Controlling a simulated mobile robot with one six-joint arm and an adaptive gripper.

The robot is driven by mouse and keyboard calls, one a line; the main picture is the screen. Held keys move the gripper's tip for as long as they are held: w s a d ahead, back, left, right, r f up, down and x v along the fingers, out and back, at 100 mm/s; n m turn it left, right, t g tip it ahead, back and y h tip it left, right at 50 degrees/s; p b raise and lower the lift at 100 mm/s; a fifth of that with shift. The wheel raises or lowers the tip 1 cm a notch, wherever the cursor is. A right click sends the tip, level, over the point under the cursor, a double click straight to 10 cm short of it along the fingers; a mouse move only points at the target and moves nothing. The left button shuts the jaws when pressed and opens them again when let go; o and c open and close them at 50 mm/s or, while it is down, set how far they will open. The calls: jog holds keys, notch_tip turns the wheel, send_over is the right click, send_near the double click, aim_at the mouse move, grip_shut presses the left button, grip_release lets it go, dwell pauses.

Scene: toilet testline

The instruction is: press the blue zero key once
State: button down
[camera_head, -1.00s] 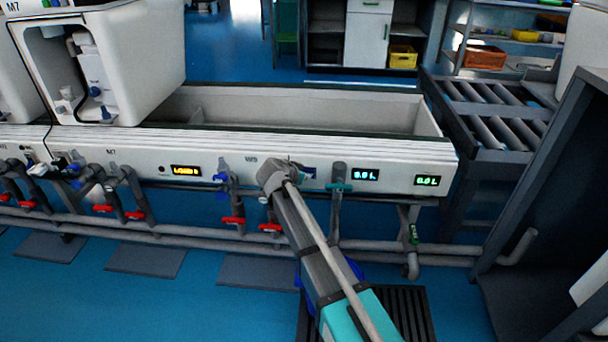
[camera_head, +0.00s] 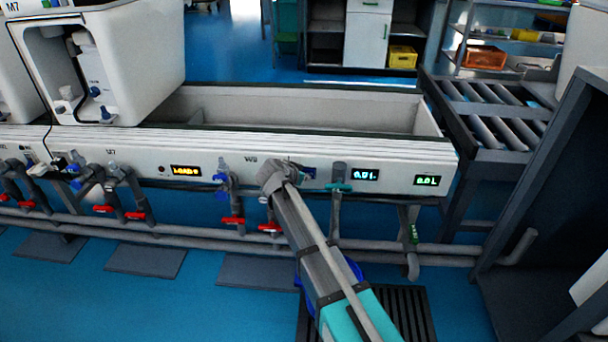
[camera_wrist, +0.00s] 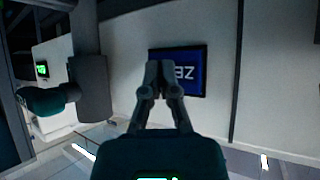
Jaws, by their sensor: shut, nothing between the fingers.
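The blue key (camera_wrist: 187,72) is a dark-framed rectangle on the white panel in the wrist view. Pale letters show on its right part, and my gripper hides its left part. In the head view a small piece of the blue key (camera_head: 310,173) shows just right of my gripper. My gripper (camera_wrist: 158,76) is shut and empty, with its fingertips together in front of the key. Whether the tips touch the key or stop just short of it, I cannot tell. In the head view my gripper (camera_head: 284,168) is at the panel front, its tips mostly hidden.
A grey pipe with a teal valve handle (camera_head: 339,187) stands close to the right of the key. A yellow-lit display (camera_head: 186,171) and red-handled valves (camera_head: 233,220) are to the left.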

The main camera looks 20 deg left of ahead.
jog(key=shift+s+d, duration=0.1)
jog(key=shift+s, duration=0.4)
jog(key=s, duration=0.2)
jog(key=s+d, duration=0.1)
jog(key=s, duration=0.2)
jog(key=shift+d, duration=0.1)
dwell(0.6)
jog(key=shift+w, duration=0.1)
dwell(0.5)
